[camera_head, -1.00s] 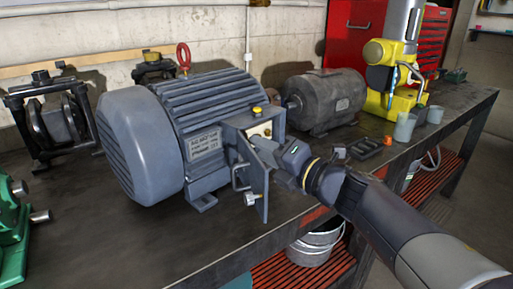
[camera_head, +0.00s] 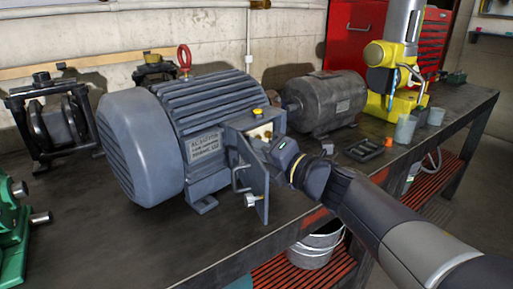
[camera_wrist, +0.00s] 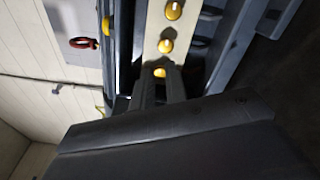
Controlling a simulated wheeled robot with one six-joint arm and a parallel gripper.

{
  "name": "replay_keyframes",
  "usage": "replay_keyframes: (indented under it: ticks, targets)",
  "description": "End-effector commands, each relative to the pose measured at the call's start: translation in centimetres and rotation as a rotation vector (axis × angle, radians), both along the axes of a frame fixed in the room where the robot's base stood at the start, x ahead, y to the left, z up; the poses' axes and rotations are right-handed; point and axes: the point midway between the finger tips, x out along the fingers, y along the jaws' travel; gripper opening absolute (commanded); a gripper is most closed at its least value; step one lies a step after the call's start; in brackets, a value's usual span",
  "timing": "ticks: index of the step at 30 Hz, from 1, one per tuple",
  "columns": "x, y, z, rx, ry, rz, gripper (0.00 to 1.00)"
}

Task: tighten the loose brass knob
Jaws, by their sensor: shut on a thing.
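The big blue-grey motor (camera_head: 205,115) stands on the bench with its terminal box (camera_head: 242,135) open at the front right. In the wrist view, a cream panel (camera_wrist: 151,45) carries a row of brass knobs: an upper one (camera_wrist: 174,11), a middle one (camera_wrist: 166,46) and a lower one (camera_wrist: 160,72). My gripper (camera_wrist: 161,80) is shut on the lower knob, its fingers on either side of it. In the head view, my gripper (camera_head: 268,148) reaches into the box and hides most of the panel. I cannot tell how far the knob is screwed in.
The box's open door (camera_head: 254,183) hangs close to the left of my gripper. A darker motor (camera_head: 325,103), a black tray (camera_head: 366,149), an orange cap (camera_head: 389,141) and grey cups (camera_head: 405,128) are on the bench to the right. A yellow machine (camera_head: 400,97) stands behind them.

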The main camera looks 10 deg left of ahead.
Motion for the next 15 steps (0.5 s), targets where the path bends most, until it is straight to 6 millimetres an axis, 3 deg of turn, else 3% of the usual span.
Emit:
replay_keyframes:
  ticks: [7, 15]
  targets:
    - [0.01, -0.01, 0.15, 0.014, 0.026, 0.0, 0.0]
    - [0.0, -0.01, 0.15, 0.123, 0.212, 0.0, 0.0]
